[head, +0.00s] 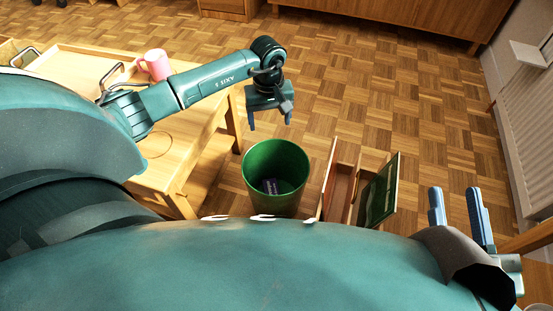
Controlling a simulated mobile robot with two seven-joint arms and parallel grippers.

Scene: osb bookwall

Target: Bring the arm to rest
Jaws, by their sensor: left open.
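My left arm reaches in from the left over the wooden table (176,168). Its gripper (270,124) is open and empty, pointing down in the air above and just behind a green bin (277,205). A small dark item (269,186) lies inside the bin. My right gripper (456,192) is at the lower right with its two blue fingers pointing up and apart, and nothing shows between them. The rest of my right arm is mostly hidden.
A pink mug (155,64) and a tray (77,68) with metal handles are on the table beside my left arm. An open wooden box or rack (338,190) with a green panel stands right of the bin. A radiator (530,115) is at the right wall. The parquet floor behind is clear.

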